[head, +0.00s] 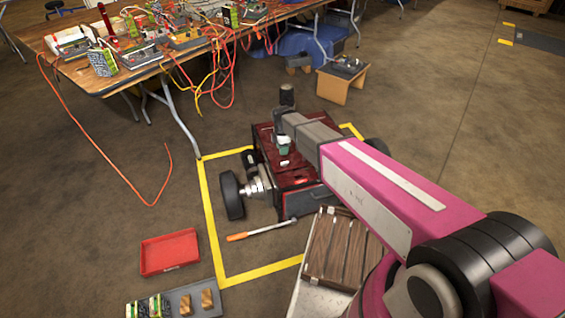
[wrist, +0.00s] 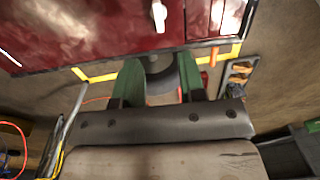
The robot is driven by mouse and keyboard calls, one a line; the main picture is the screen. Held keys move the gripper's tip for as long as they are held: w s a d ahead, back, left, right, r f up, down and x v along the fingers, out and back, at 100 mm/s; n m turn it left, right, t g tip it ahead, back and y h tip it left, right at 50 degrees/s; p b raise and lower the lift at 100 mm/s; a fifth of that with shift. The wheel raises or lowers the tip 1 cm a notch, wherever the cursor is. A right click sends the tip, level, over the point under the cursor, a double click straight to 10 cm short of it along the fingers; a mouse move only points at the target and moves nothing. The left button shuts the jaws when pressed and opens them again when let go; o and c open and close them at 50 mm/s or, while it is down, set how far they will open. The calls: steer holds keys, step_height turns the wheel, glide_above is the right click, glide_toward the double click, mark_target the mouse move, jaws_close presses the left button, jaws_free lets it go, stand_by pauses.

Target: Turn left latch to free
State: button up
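A dark red, box-shaped vehicle (head: 263,137) with wheels stands inside a yellow floor outline in the head view. Its glossy red body fills the top of the wrist view (wrist: 80,30). A small white latch handle (wrist: 158,15) sits on that red surface, near the top centre of the wrist view. I cannot tell whether it is the left latch or how far it is turned. My gripper (wrist: 158,72) has two green fingers standing apart with nothing between them. The latch lies beyond the fingertips, apart from them. In the head view my gripper (head: 284,144) is over the vehicle's top.
A cluttered workbench (head: 110,80) with hanging orange and yellow cables stands at upper left. A red tray (head: 168,252), a grey tray (head: 180,301) with wooden blocks and an orange-handled bar (head: 250,232) lie on the floor. A slatted wooden crate (head: 340,250) is near the vehicle.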

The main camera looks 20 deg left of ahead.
mark_target(285, 163)
step_height(285, 163, down, 9)
steer(key=shift+s+d+r, duration=0.1)
steer(key=shift+r, duration=0.05)
stand_by(0.4)
jaws_close()
